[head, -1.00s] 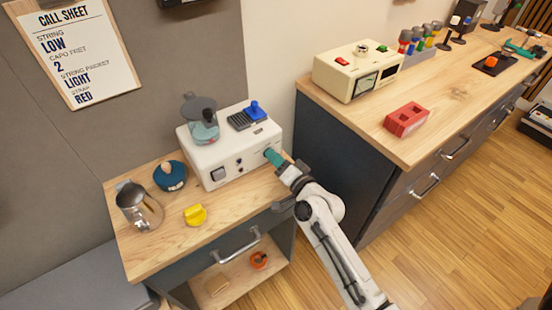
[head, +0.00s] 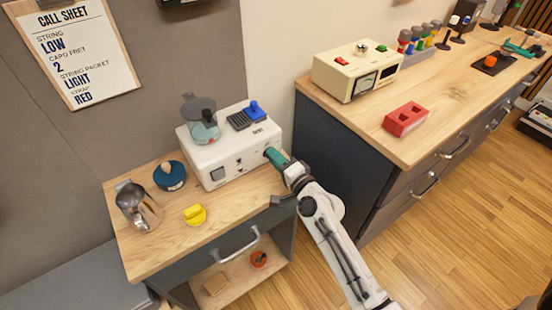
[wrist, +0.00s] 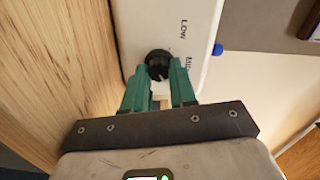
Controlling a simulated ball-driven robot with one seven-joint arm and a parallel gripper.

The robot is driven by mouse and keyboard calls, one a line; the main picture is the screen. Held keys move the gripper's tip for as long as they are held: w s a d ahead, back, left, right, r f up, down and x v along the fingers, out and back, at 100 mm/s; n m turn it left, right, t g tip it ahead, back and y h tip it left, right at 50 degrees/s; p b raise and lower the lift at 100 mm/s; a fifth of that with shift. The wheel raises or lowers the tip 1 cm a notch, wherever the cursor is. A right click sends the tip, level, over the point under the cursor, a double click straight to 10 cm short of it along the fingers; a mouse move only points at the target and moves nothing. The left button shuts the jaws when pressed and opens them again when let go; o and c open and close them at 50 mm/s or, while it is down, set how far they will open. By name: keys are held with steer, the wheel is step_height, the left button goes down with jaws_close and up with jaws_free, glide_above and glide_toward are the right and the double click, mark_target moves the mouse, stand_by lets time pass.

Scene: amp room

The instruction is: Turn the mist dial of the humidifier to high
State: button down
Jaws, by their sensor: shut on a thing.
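The humidifier (head: 232,155) is a white box on the small wooden-topped cabinet, with a clear tank with a dark lid (head: 200,118) on top. Its black mist dial (wrist: 158,64) shows in the wrist view on the white front face, beside printed lettering that includes "LOW". My gripper (wrist: 160,75) has green fingers, and they are shut on the dial, one on each side. In the head view my gripper (head: 272,155) is at the right end of the humidifier's front, and its fingers hide the dial. A pale pointer mark shows at the dial's lower edge in the wrist view.
A metal jug (head: 138,208), a dark blue round object (head: 169,176) and a yellow knob-like piece (head: 195,215) stand left on the cabinet top. The larger wooden counter (head: 440,105) is close to the right of my arm, bearing a cream device (head: 357,70) and a red block (head: 405,119).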

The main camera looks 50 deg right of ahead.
steer(key=c, duration=0.9)
jaws_free()
steer(key=shift+s, duration=0.15)
steer(key=shift+b+v, duration=1.05)
steer(key=shift+v, duration=4.25)
